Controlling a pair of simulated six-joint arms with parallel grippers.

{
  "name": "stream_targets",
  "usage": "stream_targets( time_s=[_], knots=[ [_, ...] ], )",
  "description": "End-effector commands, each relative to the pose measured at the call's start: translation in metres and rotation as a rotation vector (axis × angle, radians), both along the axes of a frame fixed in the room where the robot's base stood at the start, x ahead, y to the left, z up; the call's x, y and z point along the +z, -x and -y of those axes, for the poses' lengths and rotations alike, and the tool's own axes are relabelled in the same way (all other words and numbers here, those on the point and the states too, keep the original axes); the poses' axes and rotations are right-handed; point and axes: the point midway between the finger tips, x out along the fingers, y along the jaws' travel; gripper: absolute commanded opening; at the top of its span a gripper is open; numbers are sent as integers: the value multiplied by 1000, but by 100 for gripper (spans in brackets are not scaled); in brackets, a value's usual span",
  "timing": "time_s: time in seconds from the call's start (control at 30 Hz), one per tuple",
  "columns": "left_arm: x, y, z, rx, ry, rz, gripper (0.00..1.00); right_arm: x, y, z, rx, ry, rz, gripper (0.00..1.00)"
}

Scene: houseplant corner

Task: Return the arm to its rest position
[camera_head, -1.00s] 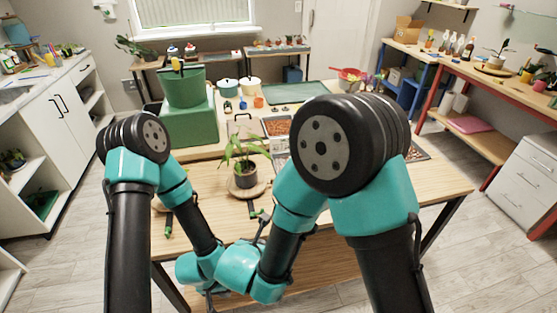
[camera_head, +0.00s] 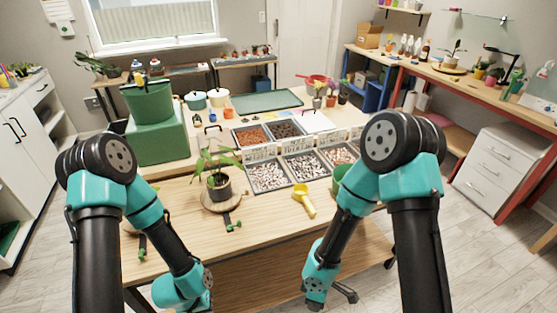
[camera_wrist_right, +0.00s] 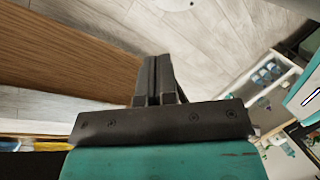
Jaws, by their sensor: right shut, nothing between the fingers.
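My right arm (camera_head: 345,225) is teal and black and bends down in front of the table's front edge. My right gripper (camera_head: 346,292) hangs low by that edge in the head view, small and dark. In the right wrist view its fingers (camera_wrist_right: 155,80) are together with nothing between them, over pale floor. My left arm (camera_head: 170,245) is folded at the left of the head view, its lower end near the table's front edge. I cannot make out the left gripper's fingers there.
The wooden table (camera_head: 270,235) holds a potted plant (camera_head: 218,185), a yellow scoop (camera_head: 304,200), a green pot (camera_head: 340,180) partly behind my right arm, and trays of pebbles (camera_head: 268,177). A white drawer cabinet (camera_head: 495,175) stands right. Floor between is clear.

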Motion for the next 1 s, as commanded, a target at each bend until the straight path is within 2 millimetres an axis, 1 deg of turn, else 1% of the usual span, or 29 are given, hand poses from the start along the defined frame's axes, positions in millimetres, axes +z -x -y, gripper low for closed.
stream_targets(
  time_s=[0.03, 0.17, 0.3, 0.4, 0.5, 0.6, 0.7, 1.0],
  knots=[
    [0, 0, 0, 0, 0, 0, 0, -5, 2, 8, -120, -19, -17, 0],
    [0, 0, 0, 0, 0, 0, 0, -16, 4, 27, -444, -57, -40, 0],
    [0, 0, 0, 0, 0, 0, 0, -27, 3, 53, -794, -72, -39, 0],
    [0, 0, 0, 0, 0, 0, 0, -34, 2, 75, -1036, -67, -23, 0],
    [0, 0, 0, 0, 0, 0, 0, -41, 2, 96, -1231, -49, 0, 0],
    [0, 0, 0, 0, 0, 0, 0, -44, 3, 111, -1355, -32, 20, 0],
    [0, 0, 0, 0, 0, 0, 0, -46, 4, 117, -1408, -24, 30, 0],
    [0, 0, 0, 0, 0, 0, 0, -46, 4, 117, -1412, -22, 31, 0]
  ],
)
